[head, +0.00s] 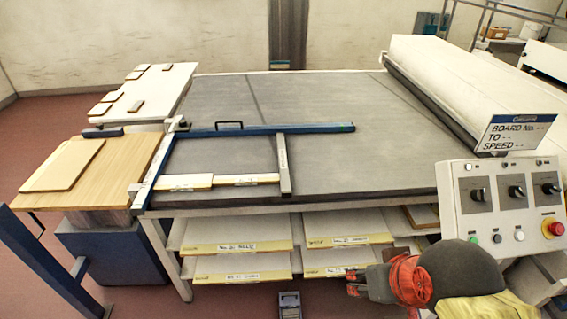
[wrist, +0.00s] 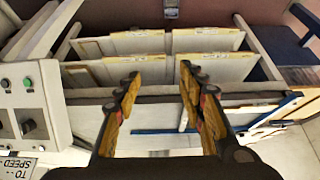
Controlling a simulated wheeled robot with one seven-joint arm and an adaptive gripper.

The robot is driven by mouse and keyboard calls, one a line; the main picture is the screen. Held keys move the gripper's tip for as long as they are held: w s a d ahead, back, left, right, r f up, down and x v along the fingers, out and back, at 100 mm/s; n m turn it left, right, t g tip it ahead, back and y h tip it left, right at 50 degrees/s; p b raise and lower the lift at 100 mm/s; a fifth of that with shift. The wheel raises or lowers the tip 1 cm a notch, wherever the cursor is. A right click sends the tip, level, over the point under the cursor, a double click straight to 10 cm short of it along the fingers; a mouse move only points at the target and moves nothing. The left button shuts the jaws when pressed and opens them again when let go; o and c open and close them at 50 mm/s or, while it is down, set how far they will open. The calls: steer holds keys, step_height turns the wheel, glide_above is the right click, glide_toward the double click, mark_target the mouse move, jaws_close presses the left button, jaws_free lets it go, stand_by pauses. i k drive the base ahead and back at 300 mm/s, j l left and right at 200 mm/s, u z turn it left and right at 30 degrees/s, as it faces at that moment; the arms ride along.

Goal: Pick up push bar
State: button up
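A long blue bar with a black handle, which looks like the push bar (head: 265,129), lies across the grey table top (head: 370,165) in the head view. Its left end meets a blue-and-white side rail (head: 155,168). A grey crosspiece (head: 283,165) runs from it toward the front edge. In the wrist view, a blue strip that seems to be the bar (wrist: 165,131) shows between the fingers, far beyond them. My gripper (head: 352,283) is low in front of the table's shelves, well apart from the bar. In the wrist view, my gripper (wrist: 160,76) has its fingers apart with nothing between them.
Labelled boards (head: 240,248) lie on shelves under the table. A control panel (head: 506,208) with a sign (head: 515,132) stands at right, below a white roller cover (head: 450,80). A wooden side table (head: 120,170) stands left. The table top right of the crosspiece is clear.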

mark_target(285, 178)
steer(key=i+j+z, duration=0.1)
steer(key=j, duration=0.45)
steer(key=i+j+z, duration=0.15)
steer(key=j, duration=0.4)
steer(key=i+j+z, duration=0.2)
steer(key=i+j, duration=0.15)
steer(key=j, duration=0.3)
steer(key=i+j+z, duration=0.1)
steer(key=j, duration=0.25)
steer(key=i+j, duration=0.2)
steer(key=j, duration=0.15)
steer(key=i+j+z, duration=0.2)
steer(key=i, duration=0.2)
